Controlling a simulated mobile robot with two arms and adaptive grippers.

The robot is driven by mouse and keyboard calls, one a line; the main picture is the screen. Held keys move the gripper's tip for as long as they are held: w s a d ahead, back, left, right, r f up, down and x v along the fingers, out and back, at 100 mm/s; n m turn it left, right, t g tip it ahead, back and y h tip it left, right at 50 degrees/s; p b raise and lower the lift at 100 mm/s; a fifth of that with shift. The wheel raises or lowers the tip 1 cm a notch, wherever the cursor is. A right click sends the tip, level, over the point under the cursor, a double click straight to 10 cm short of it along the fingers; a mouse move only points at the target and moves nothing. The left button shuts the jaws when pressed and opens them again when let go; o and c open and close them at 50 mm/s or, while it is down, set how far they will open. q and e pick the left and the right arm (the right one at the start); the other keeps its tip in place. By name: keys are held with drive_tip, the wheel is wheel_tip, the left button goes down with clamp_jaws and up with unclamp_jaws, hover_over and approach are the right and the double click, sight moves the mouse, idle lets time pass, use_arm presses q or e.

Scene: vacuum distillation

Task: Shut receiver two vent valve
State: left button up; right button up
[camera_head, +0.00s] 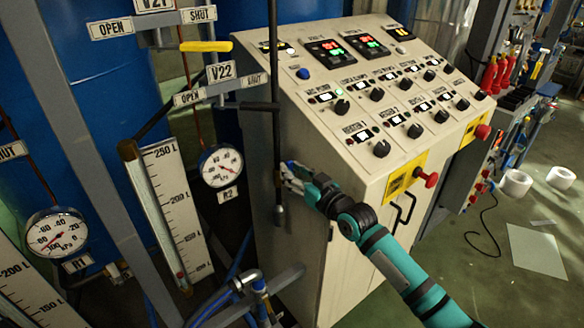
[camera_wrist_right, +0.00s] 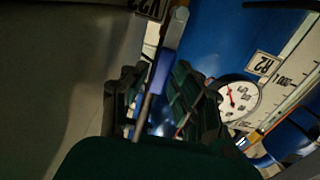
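The V22 label (camera_head: 220,72) stands above receiver gauge R2 (camera_head: 221,166), with an OPEN sign (camera_head: 187,98) to its left and a SHUT sign (camera_head: 254,80) to its right. A dark horizontal bar (camera_head: 258,106) below the SHUT sign reaches a long vertical dark rod (camera_head: 275,90). I cannot tell whether this bar is the valve's lever. My right gripper (camera_head: 290,177) is beside the lower rod, in front of the console's side. In the wrist view its fingers (camera_wrist_right: 158,98) are apart, with a blue part and thin rod showing between them; contact is unclear. My left gripper is out of view.
A cream control console (camera_head: 330,170) with knobs and red buttons stands right of the rod. A yellow lever (camera_head: 205,46) is above V22. A level scale (camera_head: 180,215), gauge R1 (camera_head: 56,233) and grey posts crowd the left. Open floor lies at right.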

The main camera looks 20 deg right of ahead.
drive_tip(key=shift+w+a, duration=0.1)
drive_tip(key=shift+w, duration=0.25)
drive_tip(key=shift+c, duration=0.4)
clamp_jaws()
